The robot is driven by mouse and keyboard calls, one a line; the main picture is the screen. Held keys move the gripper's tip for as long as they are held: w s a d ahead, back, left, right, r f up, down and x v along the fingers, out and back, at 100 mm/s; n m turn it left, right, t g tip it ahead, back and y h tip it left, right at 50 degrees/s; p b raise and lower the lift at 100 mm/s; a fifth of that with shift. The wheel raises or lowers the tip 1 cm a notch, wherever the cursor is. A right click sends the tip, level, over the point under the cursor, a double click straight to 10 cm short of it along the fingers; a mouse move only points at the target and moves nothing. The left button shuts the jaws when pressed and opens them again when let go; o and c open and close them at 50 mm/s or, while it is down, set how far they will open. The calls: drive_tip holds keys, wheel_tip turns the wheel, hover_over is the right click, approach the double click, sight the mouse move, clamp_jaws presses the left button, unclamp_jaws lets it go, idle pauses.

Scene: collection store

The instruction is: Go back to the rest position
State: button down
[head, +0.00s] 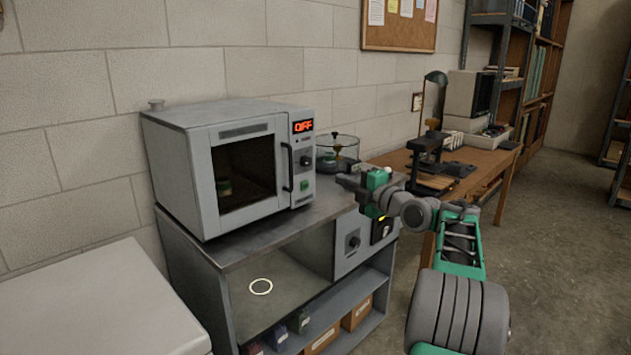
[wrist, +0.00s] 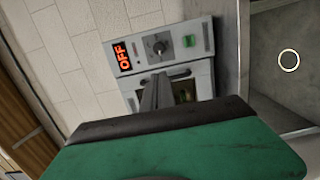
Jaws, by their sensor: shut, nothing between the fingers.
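My gripper (head: 350,183) is shut and empty. It hangs in the air over the right end of the grey bench, to the right of the oven, at the end of my green and grey arm. In the wrist view my gripper (wrist: 157,92) points toward the oven front, and its green body fills the lower part. The grey oven (head: 235,165) stands on the bench with its door closed and its display reading OFF. It also shows in the wrist view (wrist: 175,47). A small greenish item (head: 224,187) sits behind the oven's dark window.
The bench (head: 235,246) has an open bay below with a pale ring (head: 261,287) and boxes on a lower shelf. A glass vessel (head: 338,150) stands behind my gripper. A wooden desk (head: 487,158) with equipment is at right. A pale cabinet top (head: 95,305) is front left.

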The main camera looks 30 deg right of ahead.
drive_tip(key=s+a+m+g+p, duration=0.2)
drive_tip(key=a+m+g+p, duration=0.45)
drive_tip(key=a, duration=1.35)
drive_tip(key=s+a+f+m+g+h+p, duration=0.1)
drive_tip(key=s+a+f+m+g+p, duration=0.1)
drive_tip(key=s, duration=0.7)
drive_tip(key=s+a+f+m+g+h+p, duration=0.1)
drive_tip(key=s+a+f+m+g+p, duration=0.2)
drive_tip(key=s, duration=0.7)
drive_tip(key=s+a+f+m+g+p, duration=0.2)
drive_tip(key=s+a+f+m, duration=0.3)
drive_tip(key=s, duration=0.5)
drive_tip(key=a+m+g, duration=0.1)
drive_tip(key=a+m, duration=0.1)
drive_tip(key=m, duration=0.1)
drive_tip(key=shift+f+h+p, duration=0.4)
drive_tip(key=c, duration=2.1)
unclamp_jaws()
